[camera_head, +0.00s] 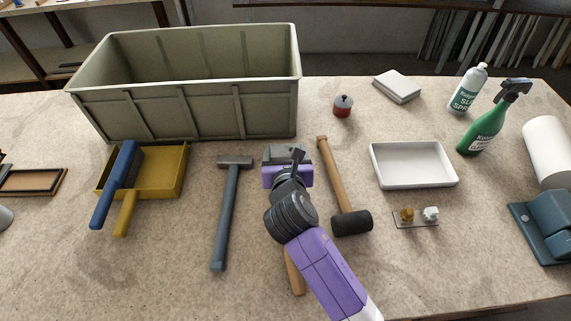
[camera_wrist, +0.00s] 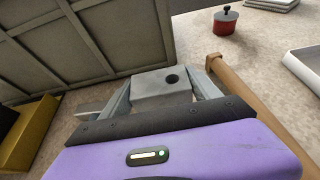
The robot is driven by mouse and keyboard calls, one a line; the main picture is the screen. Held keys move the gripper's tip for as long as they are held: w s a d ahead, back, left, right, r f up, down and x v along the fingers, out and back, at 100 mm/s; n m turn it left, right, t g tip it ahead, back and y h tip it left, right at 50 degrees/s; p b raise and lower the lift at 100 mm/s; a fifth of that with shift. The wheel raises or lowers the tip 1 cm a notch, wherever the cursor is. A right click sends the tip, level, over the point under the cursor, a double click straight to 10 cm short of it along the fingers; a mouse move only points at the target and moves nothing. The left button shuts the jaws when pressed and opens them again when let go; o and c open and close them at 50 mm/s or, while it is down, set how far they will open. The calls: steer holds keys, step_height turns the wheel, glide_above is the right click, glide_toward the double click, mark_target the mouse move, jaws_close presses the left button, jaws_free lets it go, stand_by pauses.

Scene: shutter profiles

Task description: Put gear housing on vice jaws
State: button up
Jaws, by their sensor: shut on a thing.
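The gear housing, a grey block with a dark round hole, shows in the wrist view (camera_wrist: 150,84) between the two fingers. My gripper (camera_wrist: 161,88) is shut on it. In the head view my gripper (camera_head: 288,153) is at the table's middle, between two hammers and in front of the large bin; the arm partly hides the housing there. I cannot tell whether the housing touches the table. A blue-grey vice (camera_head: 548,226) stands at the right edge of the head view, well apart from my gripper and partly cut off; its jaws are not clearly seen.
A grey-green bin (camera_head: 190,105) stands behind left. A steel hammer (camera_head: 228,210) lies left of my gripper, a mallet (camera_head: 345,195) right.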

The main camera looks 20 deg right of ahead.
steer(key=shift+f, duration=2.4)
steer(key=shift+f, duration=0.1)
steer(key=o, duration=1.9)
steer(key=shift+f, duration=0.1)
steer(key=shift+c, duration=0.2)
